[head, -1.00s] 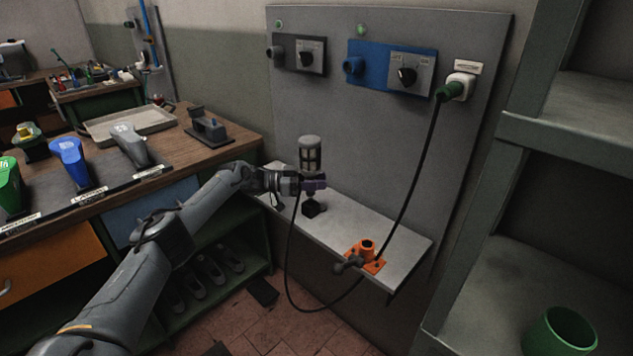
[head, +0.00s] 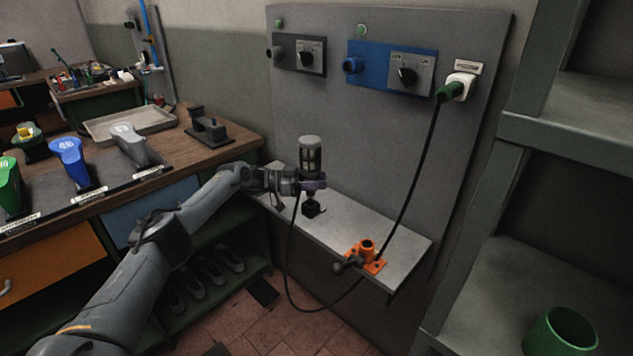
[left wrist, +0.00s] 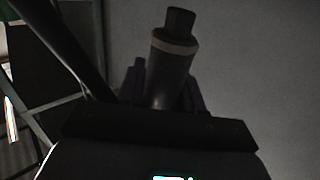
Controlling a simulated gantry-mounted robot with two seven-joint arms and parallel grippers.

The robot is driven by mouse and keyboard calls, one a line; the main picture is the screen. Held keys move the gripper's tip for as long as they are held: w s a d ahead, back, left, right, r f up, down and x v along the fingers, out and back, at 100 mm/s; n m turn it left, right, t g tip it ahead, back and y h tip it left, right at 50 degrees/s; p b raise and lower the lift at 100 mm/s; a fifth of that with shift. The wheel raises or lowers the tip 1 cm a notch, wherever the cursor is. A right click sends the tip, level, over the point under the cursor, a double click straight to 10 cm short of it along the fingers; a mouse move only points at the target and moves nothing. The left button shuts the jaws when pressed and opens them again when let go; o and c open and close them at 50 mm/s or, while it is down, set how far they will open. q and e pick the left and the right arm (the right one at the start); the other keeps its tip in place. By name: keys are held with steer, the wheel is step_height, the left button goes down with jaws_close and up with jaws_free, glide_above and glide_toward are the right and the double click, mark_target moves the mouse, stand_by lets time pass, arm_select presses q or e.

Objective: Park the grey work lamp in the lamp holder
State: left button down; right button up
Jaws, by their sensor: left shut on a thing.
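The grey work lamp (head: 310,156) stands upright above the wall shelf, its caged head up. It is in my left gripper (head: 315,186), which is shut around it below the cage. In the left wrist view its dark cylindrical body with a pale ring (left wrist: 172,62) rises between the fingers (left wrist: 165,95). An orange holder (head: 367,252) with a ring and dark clamp handle is at the shelf's right end, apart from the lamp. My right gripper is not in view.
A black cable (head: 418,165) runs from the plug (head: 458,87) on the wall panel past the orange holder, looping below the shelf (head: 345,222). The shelf is bare between black block and orange holder. The workbench (head: 185,155) is left; a green cup (head: 558,333) stands right.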

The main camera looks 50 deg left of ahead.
arm_select(q)
steer(key=shift+f+b, duration=0.95)
steer(key=shift+f, duration=0.2)
steer(key=shift+f, duration=0.2)
